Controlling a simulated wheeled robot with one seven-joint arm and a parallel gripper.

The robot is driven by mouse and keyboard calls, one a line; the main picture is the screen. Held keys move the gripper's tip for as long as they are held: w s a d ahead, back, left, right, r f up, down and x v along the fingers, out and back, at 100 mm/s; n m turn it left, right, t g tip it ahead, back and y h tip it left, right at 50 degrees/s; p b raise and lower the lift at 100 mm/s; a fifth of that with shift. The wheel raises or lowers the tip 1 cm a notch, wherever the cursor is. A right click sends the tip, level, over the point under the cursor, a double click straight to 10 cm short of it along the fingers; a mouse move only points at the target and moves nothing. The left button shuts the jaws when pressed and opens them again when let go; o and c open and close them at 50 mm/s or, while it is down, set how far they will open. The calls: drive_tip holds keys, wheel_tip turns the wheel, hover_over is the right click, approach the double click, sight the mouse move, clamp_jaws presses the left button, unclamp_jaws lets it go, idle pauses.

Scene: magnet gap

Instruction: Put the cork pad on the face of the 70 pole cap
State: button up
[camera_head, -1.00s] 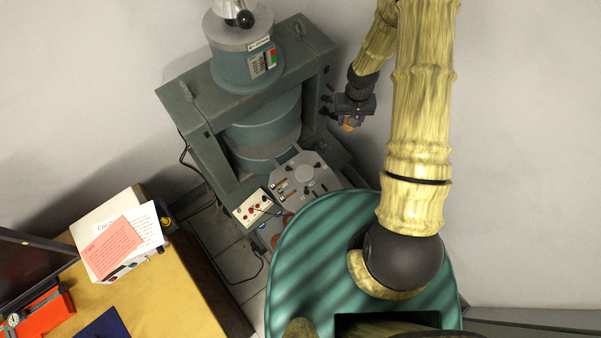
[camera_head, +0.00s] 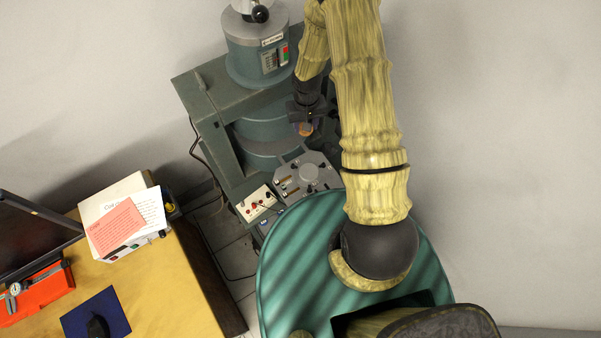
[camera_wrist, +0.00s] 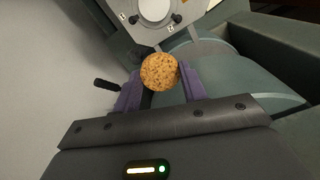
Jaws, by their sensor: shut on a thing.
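The cork pad (camera_wrist: 159,72) is a round, speckled brown disc held between the purple fingers of my gripper (camera_wrist: 158,87) in the wrist view. In the head view the pad (camera_head: 306,129) shows as a small orange-brown spot below my gripper (camera_head: 307,122), in front of the magnet's right side. A round pale disc on a grey plate (camera_head: 309,172) lies below the gripper; it also shows at the top of the wrist view (camera_wrist: 154,8). The pad is apart from it. I cannot read any 70 marking, so I cannot tell which part is the 70 pole cap.
The green magnet frame (camera_head: 205,92) stands close to my gripper on its left. A control box (camera_head: 256,203) with knobs sits by the plate. A wooden desk (camera_head: 165,290) with papers (camera_head: 125,222) is at lower left. The wall side at right is clear.

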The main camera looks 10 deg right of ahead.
drive_tip(key=shift+a, duration=0.2)
drive_tip(key=shift+f, duration=0.1)
drive_tip(key=shift+s+f+n+b, duration=0.15)
drive_tip(key=shift+f+n+b, duration=0.15)
drive_tip(key=shift+n+b, duration=0.55)
drive_tip(key=n+b, duration=0.2)
drive_tip(key=n, duration=0.1)
drive_tip(key=f+n+b, duration=0.1)
drive_tip(key=b, duration=0.1)
drive_tip(key=shift+s+f+n, duration=0.1)
drive_tip(key=shift+s+n, duration=0.25)
drive_tip(key=shift+s, duration=0.05)
drive_tip(key=s+f+n+b, duration=0.2)
drive_tip(key=n+b, duration=0.5)
drive_tip(key=n, duration=0.3)
drive_tip(key=s+f+n+b, duration=0.2)
drive_tip(key=s+n+b, duration=0.1)
drive_tip(key=n+b, duration=0.4)
drive_tip(key=n, duration=0.3)
drive_tip(key=shift+s+f+n, duration=0.25)
drive_tip(key=shift+s+n, duration=0.05)
drive_tip(key=shift+n, duration=0.1)
